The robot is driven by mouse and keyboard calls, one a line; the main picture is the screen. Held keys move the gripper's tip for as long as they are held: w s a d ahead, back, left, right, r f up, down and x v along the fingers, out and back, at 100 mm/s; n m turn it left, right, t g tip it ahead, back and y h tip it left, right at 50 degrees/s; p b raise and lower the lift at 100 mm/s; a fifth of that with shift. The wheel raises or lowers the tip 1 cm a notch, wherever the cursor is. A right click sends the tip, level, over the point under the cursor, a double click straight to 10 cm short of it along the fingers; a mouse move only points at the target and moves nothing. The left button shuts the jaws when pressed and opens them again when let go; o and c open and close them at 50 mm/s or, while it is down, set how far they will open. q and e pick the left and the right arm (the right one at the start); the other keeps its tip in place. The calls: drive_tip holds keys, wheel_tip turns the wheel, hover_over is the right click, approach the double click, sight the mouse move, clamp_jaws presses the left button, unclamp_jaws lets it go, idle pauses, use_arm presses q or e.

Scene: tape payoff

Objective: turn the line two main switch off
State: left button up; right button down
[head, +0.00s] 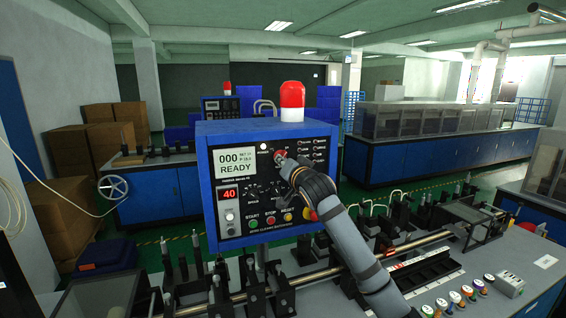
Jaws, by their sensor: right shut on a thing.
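The control box (207,178) is blue with a black front panel and stands in the middle of the head view. A red switch knob (279,156) sits on the upper right part of the panel. My right gripper (286,164) is at this knob and shut on it, with the arm coming up from the lower right. The gripper hides part of the knob and the panel behind it. My left gripper is not in view.
A red and white beacon (291,102) stands on the box. Start and other buttons (254,223) line its lower edge. Below, a bench holds metal rods, clamps and colored spools (454,297). Cardboard boxes (70,190) and a handwheel (112,187) are at left.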

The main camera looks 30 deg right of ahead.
drive_tip(key=shift+s+d+r+n+p, duration=0.15)
drive_tip(key=shift+n+p, duration=1.45)
drive_tip(key=shift+n, duration=2.3)
drive_tip(key=shift+w+d+f+n+p, duration=0.15)
drive_tip(key=shift+n+p, duration=1.4)
drive_tip(key=shift+n, duration=2.35)
drive_tip(key=shift+s+n, duration=0.1)
drive_tip(key=shift+n, duration=0.2)
drive_tip(key=c, duration=1.4)
unclamp_jaws()
drive_tip(key=v, duration=0.7)
drive_tip(key=shift+s, duration=0.2)
